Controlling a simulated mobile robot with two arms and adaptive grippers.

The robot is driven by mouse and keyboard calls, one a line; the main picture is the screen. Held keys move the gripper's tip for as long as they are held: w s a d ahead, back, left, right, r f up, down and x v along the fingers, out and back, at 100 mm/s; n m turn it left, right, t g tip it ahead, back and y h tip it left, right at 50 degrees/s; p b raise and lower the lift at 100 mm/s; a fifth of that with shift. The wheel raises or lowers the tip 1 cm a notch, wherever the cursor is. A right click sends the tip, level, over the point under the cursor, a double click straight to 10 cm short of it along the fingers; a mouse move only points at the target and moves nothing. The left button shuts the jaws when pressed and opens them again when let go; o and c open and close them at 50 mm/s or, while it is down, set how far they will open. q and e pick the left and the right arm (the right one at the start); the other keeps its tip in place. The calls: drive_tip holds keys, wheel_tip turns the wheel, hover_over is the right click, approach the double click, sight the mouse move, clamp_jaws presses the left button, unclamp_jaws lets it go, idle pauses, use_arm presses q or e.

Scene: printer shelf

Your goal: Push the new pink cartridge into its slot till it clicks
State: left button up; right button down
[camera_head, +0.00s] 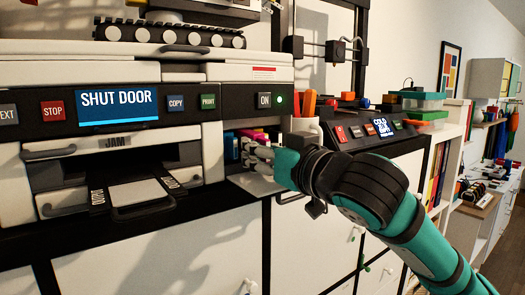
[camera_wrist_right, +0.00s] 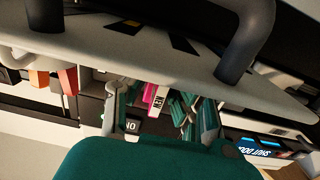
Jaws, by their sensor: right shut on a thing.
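The pink cartridge (camera_wrist_right: 153,98), with a white label reading NEW, shows between the fingers of my right gripper (camera_wrist_right: 158,112) in the wrist view. In the head view, a bit of pink (camera_head: 252,136) shows at the open bay on the printer's right side, beside a blue cartridge (camera_head: 231,146). My right gripper (camera_head: 276,160) is at the mouth of this bay, shut on the pink cartridge. Its fingertips and the cartridge's depth in the slot are mostly hidden. My left gripper is not in view.
The printer's screen (camera_head: 117,107) reads SHUT DOOR. The lowered bay door (camera_head: 256,184) lies below the gripper; its panel (camera_wrist_right: 150,55) and dark handle (camera_wrist_right: 250,35) fill the wrist view's top. A dark panel with a lit screen (camera_head: 378,127) stands to the right.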

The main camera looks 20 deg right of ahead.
drive_tip(key=shift+p+x, duration=0.3)
drive_tip(key=shift+x, duration=0.7)
idle(0.6)
drive_tip(key=shift+w, duration=0.25)
idle(0.3)
drive_tip(key=c, duration=1)
unclamp_jaws()
drive_tip(key=shift+w, duration=0.1)
drive_tip(key=shift+c, duration=0.2)
drive_tip(key=shift+v, duration=4.4)
drive_tip(key=shift+a, duration=0.1)
